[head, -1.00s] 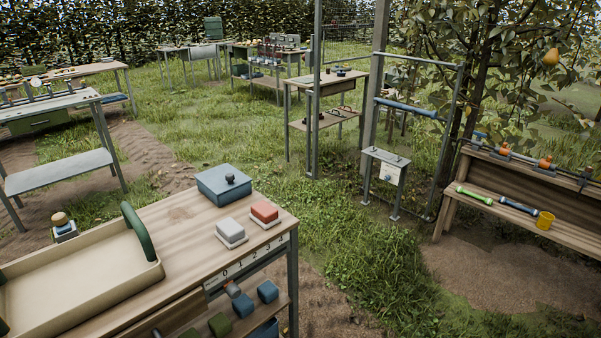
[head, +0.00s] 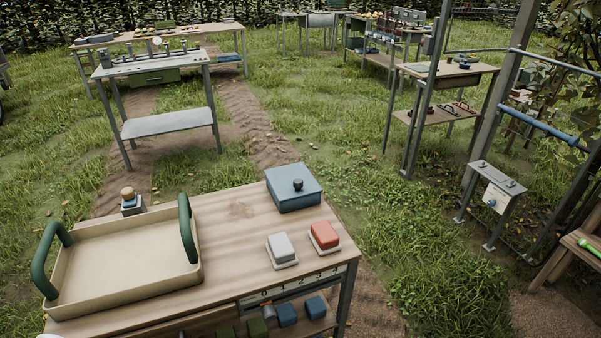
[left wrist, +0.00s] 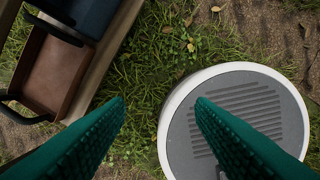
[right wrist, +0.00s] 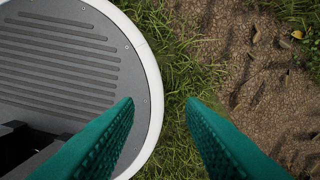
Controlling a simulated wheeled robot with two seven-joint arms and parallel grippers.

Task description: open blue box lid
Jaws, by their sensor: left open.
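The blue box (head: 293,190) stands at the back right corner of the wooden table (head: 235,230) in the head view. Its flat lid (head: 280,180) is shut and has a dark round knob (head: 298,184) on top. My left gripper (left wrist: 160,105) is open and empty in the left wrist view, with grass below it. My right gripper (right wrist: 160,103) is open and empty in the right wrist view, over grass beside my base. Neither gripper shows in the head view, so both are away from the box.
A cream tray (head: 125,275) with green handles fills the table's left half. A white block (head: 281,249) and a red block (head: 324,236) sit in front of the box. Blue blocks (head: 287,313) lie on the shelf below. Bare tabletop lies between tray and box.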

